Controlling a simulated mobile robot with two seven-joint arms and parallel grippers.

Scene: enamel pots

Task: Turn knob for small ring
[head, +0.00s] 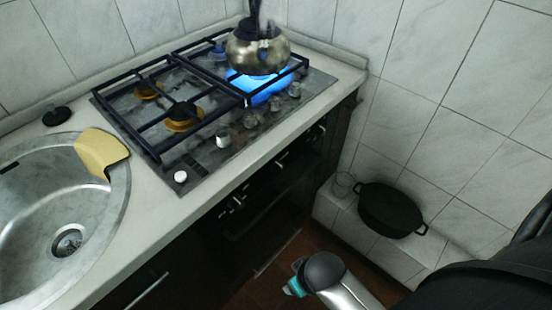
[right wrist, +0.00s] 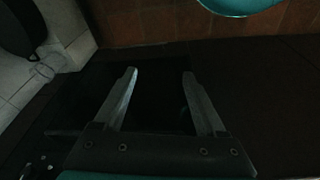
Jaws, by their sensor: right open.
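The gas stove (head: 190,160) is set in the counter, with a row of several knobs along its front right edge. A white knob (head: 181,176) is nearest, then come metallic knobs (head: 222,137), (head: 250,118), (head: 275,102) and (head: 294,89). Which knob belongs to the small ring cannot be told. A blue flame (head: 258,87) burns under a metal kettle (head: 258,52) on the back right. Two yellowish burners (head: 182,118), (head: 147,90) show no flame. My right gripper (right wrist: 159,72) is open and empty in the right wrist view, over a dark surface. My left gripper is not in view.
A steel sink (head: 30,225) with a yellow cloth (head: 100,150) on its rim is at left. A black pot (head: 390,210) and a glass (head: 343,184) stand on a low tiled ledge at right. Tiled walls close off the back and right.

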